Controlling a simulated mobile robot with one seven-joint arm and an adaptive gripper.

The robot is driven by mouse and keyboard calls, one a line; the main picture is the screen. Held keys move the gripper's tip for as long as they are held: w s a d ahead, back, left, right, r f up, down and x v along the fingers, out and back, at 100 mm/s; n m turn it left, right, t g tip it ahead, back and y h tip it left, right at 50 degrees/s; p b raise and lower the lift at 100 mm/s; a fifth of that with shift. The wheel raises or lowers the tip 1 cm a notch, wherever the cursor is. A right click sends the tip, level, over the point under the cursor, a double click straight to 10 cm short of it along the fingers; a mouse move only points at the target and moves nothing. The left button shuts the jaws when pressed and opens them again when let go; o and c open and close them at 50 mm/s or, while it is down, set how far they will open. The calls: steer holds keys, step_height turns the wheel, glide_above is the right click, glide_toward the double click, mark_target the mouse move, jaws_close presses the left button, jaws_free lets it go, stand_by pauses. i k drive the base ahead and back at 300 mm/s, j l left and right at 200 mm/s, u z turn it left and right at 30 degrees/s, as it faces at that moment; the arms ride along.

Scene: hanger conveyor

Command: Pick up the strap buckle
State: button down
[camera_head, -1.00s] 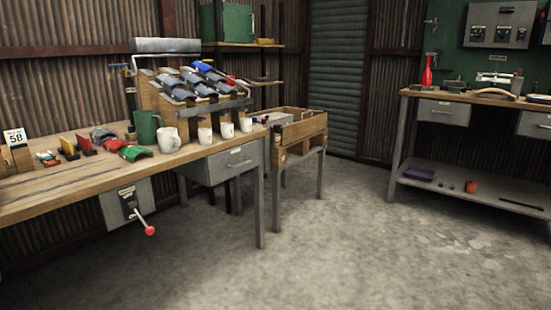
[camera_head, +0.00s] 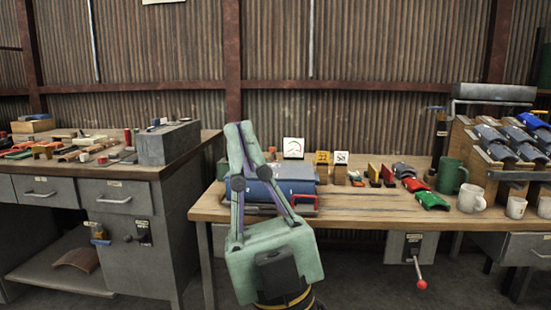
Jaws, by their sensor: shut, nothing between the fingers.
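My gripper (camera_head: 240,133) stands upright in the middle of the head view, in front of the workbench. Its pale green fingers meet at the top and it is shut with nothing in it. I cannot make out the strap buckle for certain. Many small parts (camera_head: 75,147) lie on the left bench, too small to tell apart. Behind my gripper, a blue-grey box-shaped device (camera_head: 292,175) sits on the middle workbench, partly hidden by the fingers.
A grey block (camera_head: 168,143) stands on the left bench (camera_head: 140,172).

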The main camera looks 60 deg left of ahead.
mark_target(272, 150)
steer(key=u, duration=1.7)
steer(key=i+l+u, duration=0.1)
steer(key=i+l, duration=0.2)
steer(key=i+l+u, duration=0.1)
steer(key=i+l, duration=0.2)
steer(key=l, duration=0.25)
steer(key=i+l, duration=0.3)
steer(key=l, duration=0.15)
steer(key=i+l, duration=0.2)
steer(key=i, duration=0.3)
steer(key=i+l+u, duration=0.15)
steer(key=i, duration=1.05)
